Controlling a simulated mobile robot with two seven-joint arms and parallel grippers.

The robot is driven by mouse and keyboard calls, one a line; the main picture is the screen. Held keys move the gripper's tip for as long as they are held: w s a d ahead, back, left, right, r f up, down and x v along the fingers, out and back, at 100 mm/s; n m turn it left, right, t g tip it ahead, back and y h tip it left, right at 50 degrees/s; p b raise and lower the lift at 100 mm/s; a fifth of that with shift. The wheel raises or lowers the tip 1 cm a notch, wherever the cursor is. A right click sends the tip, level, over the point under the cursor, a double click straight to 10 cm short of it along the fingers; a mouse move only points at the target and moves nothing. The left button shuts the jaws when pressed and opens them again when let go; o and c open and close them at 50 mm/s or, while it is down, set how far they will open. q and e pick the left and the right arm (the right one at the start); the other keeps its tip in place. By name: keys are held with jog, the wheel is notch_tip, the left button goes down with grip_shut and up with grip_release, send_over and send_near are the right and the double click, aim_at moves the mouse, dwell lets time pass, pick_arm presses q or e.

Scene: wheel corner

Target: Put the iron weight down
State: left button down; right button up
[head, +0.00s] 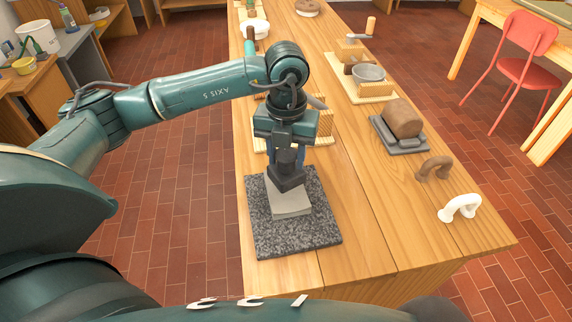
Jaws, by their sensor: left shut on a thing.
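The iron weight (289,182) is a dark, blocky piece near the middle of the head view. My left gripper (286,153) points down from above and is shut on its upper part, hiding some of it. Below the weight is a light grey block (291,207) on a dark speckled slab (301,238). The weight's underside is over the block's top; I cannot tell whether they touch. My right gripper is not in view.
The slab lies on a long wooden table (352,222). Right of it are a brown lump on a grey board (402,120), a brown handle (434,168) and a white handle (460,207). A grey bowl (369,74) stands farther back. The table's near right is bare.

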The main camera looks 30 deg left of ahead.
aim_at(286, 167)
pick_arm(q)
notch_tip(286, 167, down, 3)
jog(key=shift+f, duration=0.15)
jog(key=shift+f, duration=0.2)
jog(key=c, duration=1.1)
grip_release()
jog(key=o, duration=0.3)
